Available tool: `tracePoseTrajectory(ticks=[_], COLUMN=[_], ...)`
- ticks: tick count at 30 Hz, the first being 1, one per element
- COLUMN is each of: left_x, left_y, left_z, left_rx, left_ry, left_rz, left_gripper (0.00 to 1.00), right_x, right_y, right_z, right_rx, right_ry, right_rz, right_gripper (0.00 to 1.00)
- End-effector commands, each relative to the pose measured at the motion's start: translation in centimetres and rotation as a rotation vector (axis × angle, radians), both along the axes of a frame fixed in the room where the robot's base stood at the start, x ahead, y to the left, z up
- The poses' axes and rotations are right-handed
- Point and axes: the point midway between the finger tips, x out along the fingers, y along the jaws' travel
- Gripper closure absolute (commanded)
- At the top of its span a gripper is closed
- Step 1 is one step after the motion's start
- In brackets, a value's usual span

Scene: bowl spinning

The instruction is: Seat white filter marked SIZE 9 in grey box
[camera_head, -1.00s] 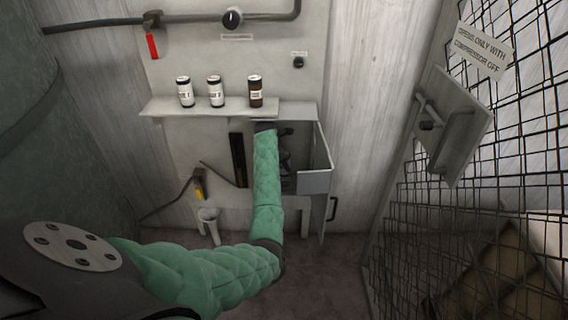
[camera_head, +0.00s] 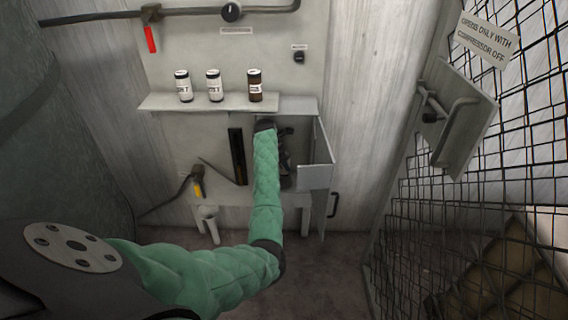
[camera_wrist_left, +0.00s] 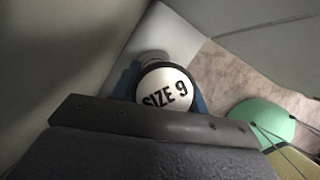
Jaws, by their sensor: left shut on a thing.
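The white filter marked SIZE 9 (camera_wrist_left: 165,86) shows its round labelled end in the left wrist view, between the blue fingers of my left gripper (camera_wrist_left: 163,94). The gripper is shut on it. In the head view my left gripper (camera_head: 286,158) is inside the open grey box (camera_head: 314,176) on the wall, and my green-sleeved forearm covers much of the opening. The filter cannot be made out there. In the wrist view a pale wall corner lies close behind the filter. Whether the filter touches a seat is hidden. My right gripper is not in view.
A shelf (camera_head: 160,103) above the box carries two white-labelled canisters (camera_head: 184,86) and a brown one (camera_head: 255,85). The box door (camera_head: 324,148) stands open on the right. Wire mesh (camera_head: 510,130) closes the right side.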

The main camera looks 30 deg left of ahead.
Motion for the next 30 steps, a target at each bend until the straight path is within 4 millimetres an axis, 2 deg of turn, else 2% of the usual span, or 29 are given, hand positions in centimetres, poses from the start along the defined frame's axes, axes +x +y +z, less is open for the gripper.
tracePoseTrajectory(ticks=[7,21,30], left_x=[0.0,0.0,0.0], left_y=[0.0,0.0,0.0], left_z=[-0.8,-3.3,-3.9], left_rx=[0.001,-0.001,-0.001], left_ry=[-0.001,-0.001,-0.001], left_rz=[0.0,0.001,0.0], left_gripper=[0.8,0.8,0.8], right_x=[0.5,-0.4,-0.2], right_y=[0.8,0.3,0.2], right_z=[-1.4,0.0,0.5], right_rx=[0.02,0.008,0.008], right_ry=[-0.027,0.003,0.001], right_rz=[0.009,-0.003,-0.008], right_gripper=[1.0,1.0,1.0])
